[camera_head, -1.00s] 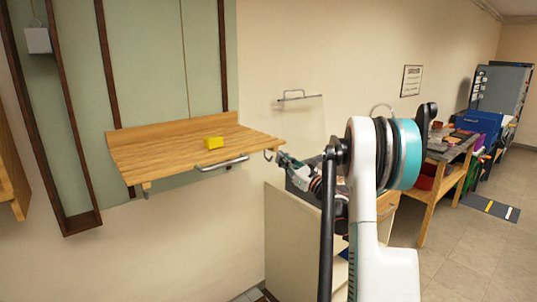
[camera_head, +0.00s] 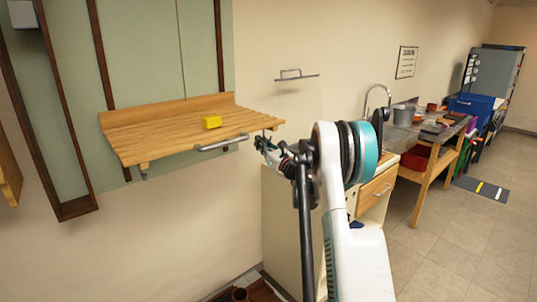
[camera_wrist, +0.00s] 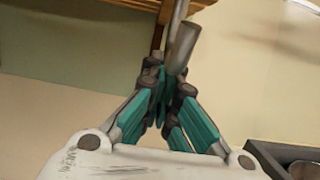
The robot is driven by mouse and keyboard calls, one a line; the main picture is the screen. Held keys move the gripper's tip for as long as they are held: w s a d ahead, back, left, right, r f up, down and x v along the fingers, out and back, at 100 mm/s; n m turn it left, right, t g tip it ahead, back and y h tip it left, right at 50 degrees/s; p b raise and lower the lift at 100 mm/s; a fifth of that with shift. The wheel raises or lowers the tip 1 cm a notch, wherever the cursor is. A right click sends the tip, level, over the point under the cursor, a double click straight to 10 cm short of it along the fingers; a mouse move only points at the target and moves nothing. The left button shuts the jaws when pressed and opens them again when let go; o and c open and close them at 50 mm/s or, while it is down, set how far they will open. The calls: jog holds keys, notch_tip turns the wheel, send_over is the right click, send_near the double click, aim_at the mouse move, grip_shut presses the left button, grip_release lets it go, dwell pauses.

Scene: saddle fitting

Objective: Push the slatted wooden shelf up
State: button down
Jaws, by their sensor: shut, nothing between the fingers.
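The slatted wooden shelf (camera_head: 165,132) juts out from the green wall panel in the head view, about level, with a raised back board. A metal bar handle (camera_head: 222,143) runs along its front edge. My gripper (camera_head: 259,142) is at the shelf's front right corner, just right of the handle. In the wrist view my gripper (camera_wrist: 163,85) is shut and empty, its fingers together. A grey metal rod (camera_wrist: 182,47) shows right at the fingertips; I cannot tell whether they touch it. Part of the wooden shelf (camera_wrist: 120,8) shows behind, at the top.
Dark wooden uprights frame the green panel. A small metal rack (camera_head: 297,76) hangs on the wall to the right. A pale cabinet (camera_head: 285,215) stands below my arm. Open wall lies beneath the shelf.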

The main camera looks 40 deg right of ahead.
notch_tip(320, 180, up, 4)
jog(key=shift+r+b, duration=0.1)
jog(key=shift+b, duration=0.3)
notch_tip(320, 180, up, 29)
jog(key=p, duration=1.5)
jog(key=shift+r, duration=0.15)
jog(key=s+f+b, duration=0.1)
jog(key=s+f, duration=0.5)
jog(key=s, duration=0.3)
jog(key=shift+s+d+f, duration=0.25)
jog(key=shift+s+f, duration=0.05)
jog(key=shift+f, duration=0.1)
